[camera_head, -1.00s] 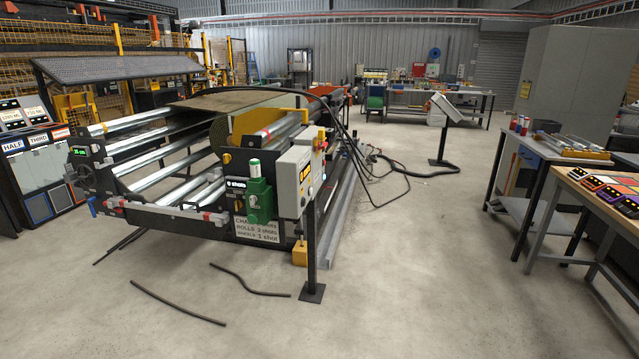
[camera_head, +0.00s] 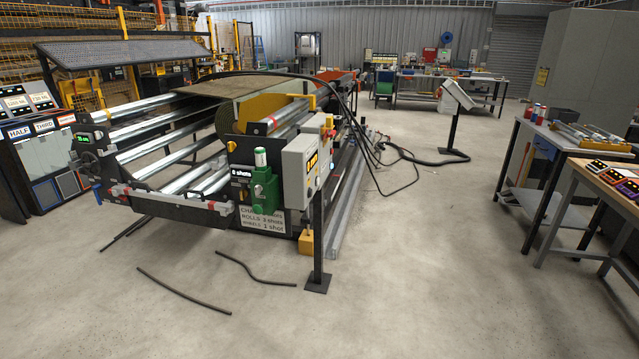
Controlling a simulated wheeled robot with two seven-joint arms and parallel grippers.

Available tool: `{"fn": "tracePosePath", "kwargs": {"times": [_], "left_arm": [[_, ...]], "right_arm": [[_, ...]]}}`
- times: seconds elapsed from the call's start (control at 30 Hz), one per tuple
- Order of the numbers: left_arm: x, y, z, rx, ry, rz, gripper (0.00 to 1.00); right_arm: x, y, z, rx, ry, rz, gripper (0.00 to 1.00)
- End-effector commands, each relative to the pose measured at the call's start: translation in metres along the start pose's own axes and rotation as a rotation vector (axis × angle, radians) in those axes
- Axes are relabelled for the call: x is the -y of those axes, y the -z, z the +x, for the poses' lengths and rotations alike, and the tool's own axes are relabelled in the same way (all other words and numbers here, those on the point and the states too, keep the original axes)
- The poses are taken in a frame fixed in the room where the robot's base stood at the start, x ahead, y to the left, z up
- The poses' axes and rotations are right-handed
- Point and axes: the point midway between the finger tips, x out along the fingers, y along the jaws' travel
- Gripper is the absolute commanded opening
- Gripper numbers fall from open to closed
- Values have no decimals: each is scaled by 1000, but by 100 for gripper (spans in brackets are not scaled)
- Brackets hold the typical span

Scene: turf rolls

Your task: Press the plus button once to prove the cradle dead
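The cradle (camera_head: 165,203) is a long machine with several silver rollers, standing left of centre. A grey control box (camera_head: 306,165) on a black post is mounted at its near right end. The box carries a small dark display with yellow marks, a red knob (camera_head: 329,133) on top and small buttons on its right side. Those buttons are seen edge-on and too small to tell which is the plus button. A green pump-like unit (camera_head: 262,188) sits just left of the box. Neither of my grippers is in view.
A grey console on a post (camera_head: 457,96) stands further back right. Workbenches (camera_head: 570,150) line the right side. Loose dark hoses (camera_head: 183,291) lie on the floor before the cradle, and cables trail behind it. The concrete floor at centre right is clear.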

Motion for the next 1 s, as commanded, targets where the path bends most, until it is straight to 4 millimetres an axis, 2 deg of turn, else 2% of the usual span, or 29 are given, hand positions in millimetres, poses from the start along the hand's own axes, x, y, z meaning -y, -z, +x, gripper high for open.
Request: {"fn": "tracePosePath", "kwargs": {"times": [0.03, 0.2, 1.0], "left_arm": [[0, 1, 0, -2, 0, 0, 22], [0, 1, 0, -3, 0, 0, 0], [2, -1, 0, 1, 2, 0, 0]], "right_arm": [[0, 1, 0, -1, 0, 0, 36], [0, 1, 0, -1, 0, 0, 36], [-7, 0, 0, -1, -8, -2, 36]]}}
